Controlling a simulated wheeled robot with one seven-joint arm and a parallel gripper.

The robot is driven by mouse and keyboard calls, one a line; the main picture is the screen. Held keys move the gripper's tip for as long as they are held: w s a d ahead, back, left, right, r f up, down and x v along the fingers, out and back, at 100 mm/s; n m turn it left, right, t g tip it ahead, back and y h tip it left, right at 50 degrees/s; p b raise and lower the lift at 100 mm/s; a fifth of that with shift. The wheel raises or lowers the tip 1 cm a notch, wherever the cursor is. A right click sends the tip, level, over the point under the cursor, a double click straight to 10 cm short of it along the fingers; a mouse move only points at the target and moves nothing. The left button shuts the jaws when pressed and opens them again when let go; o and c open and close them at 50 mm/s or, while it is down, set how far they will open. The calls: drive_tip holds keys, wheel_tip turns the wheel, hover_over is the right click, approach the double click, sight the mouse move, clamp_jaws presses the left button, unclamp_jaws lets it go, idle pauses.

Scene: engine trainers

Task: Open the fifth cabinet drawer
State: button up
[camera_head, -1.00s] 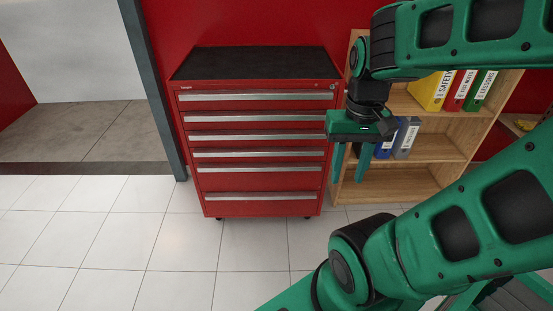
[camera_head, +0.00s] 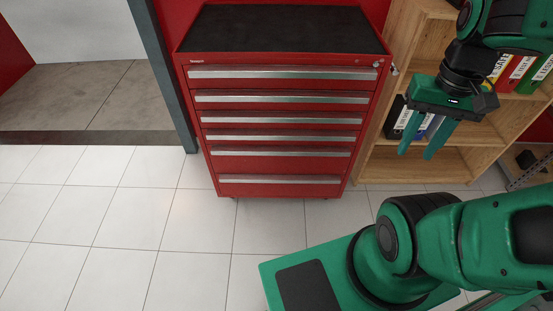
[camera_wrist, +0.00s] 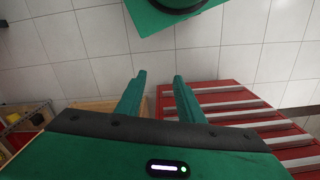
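The red tool cabinet (camera_head: 200,60) stands against the red wall, with several drawers stacked, each with a long silver handle strip. All drawers look closed. My gripper (camera_head: 416,155) is open and empty, pointing down, to the right of the cabinet and in front of the shelf, apart from the cabinet. In the wrist view, my gripper (camera_wrist: 159,76) shows its two fingers apart, with the cabinet (camera_wrist: 225,100) at the right.
A wooden shelf (camera_head: 405,40) with several binders stands right of the cabinet, behind my gripper. A key or lock piece (camera_head: 394,70) sticks out at the cabinet's upper right. A grey door post (camera_head: 172,80) stands at its left. The tiled floor (camera_head: 190,230) before the cabinet is clear.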

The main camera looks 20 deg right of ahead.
drive_tip(key=w+d+f+n+g+h, duration=0.1)
drive_tip(key=w+f+h, duration=0.15)
drive_tip(key=w, duration=0.45)
drive_tip(key=w+d+f+g+h, duration=0.1)
drive_tip(key=w+f, duration=0.3)
drive_tip(key=w, duration=0.3)
drive_tip(key=w+a+f+n+h, duration=0.3)
drive_tip(key=w+a+f+h, duration=0.35)
drive_tip(key=w+f, duration=0.5)
drive_tip(key=n+t+h, duration=0.2)
drive_tip(key=n+t, duration=1)
drive_tip(key=t, duration=0.4)
approach(280, 155)
drive_tip(key=x, duration=0.7)
drive_tip(key=shift+w+d+r, duration=0.1)
drive_tip(key=shift+w+d, duration=0.05)
drive_tip(key=shift+w, duration=0.1)
